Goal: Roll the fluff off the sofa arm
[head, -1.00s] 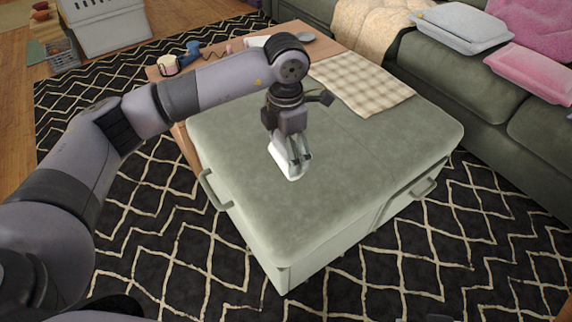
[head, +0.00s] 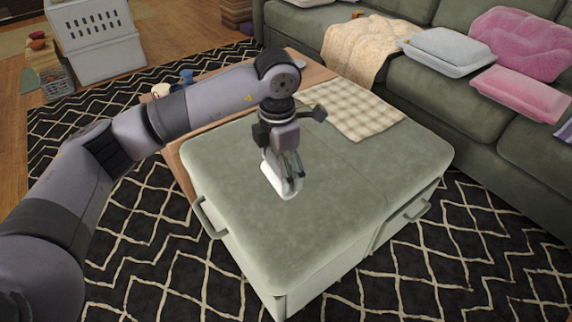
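A small white object (head: 279,186), perhaps the roller, lies on or just above the green ottoman top (head: 345,185). My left gripper (head: 291,185) points down onto it, its fingers overlapping its right side. I cannot tell whether the fingers are closed on it. The green sofa (head: 395,75) runs along the right and back. No fluff can be made out, and no sofa arm shows clearly. My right gripper is not in view.
A checked cloth (head: 357,108) lies over the ottoman's far edge, with a wooden table (head: 183,165) behind. A cream throw (head: 360,48), a grey tray-like item (head: 448,47) and pink cushions (head: 520,45) are on the sofa. A white crate (head: 97,40) stands far left. Patterned rug surrounds the ottoman.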

